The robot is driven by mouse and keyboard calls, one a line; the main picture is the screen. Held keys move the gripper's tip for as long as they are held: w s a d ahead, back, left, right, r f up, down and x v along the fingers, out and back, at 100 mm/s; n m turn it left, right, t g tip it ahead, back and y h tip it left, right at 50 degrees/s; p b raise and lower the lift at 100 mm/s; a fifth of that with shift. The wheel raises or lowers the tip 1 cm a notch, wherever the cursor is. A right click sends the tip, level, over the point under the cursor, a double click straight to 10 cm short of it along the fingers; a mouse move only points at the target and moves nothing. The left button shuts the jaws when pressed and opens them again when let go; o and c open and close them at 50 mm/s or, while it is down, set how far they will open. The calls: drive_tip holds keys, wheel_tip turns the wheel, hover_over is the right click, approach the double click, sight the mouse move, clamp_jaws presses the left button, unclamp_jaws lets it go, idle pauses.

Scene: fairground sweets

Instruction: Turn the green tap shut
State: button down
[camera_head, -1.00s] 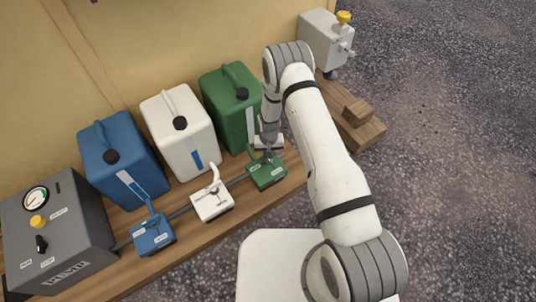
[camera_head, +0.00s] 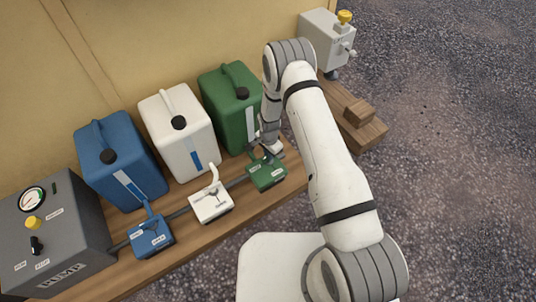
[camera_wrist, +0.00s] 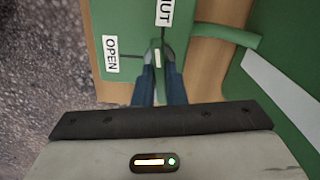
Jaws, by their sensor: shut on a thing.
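The green tap (camera_head: 267,177) is a green block on the wooden bench in front of the green canister (camera_head: 232,107). My gripper (camera_head: 266,151) is at its top, partly hidden by my own wrist in the head view. In the wrist view, my gripper (camera_wrist: 157,92) is shut on the tap's green handle (camera_wrist: 157,57), which has a pale stripe. The OPEN label (camera_wrist: 110,55) lies left of the handle, and the SHUT label (camera_wrist: 163,12) lies above it, partly cut off by the frame edge.
A white tap (camera_head: 211,203) and a blue tap (camera_head: 152,237) stand to the left on the same pipe. White and blue canisters (camera_head: 178,132) (camera_head: 120,160) stand behind them. A grey pump box (camera_head: 52,235) is at far left.

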drive_tip(key=shift+s+m, duration=0.1)
drive_tip(key=shift+m, duration=0.9)
drive_tip(key=shift+d, duration=0.1)
drive_tip(key=c, duration=1.5)
unclamp_jaws()
wheel_tip(320, 180, up, 8)
drive_tip(key=shift+f+p, duration=0.1)
drive_tip(key=shift+p, duration=1.1)
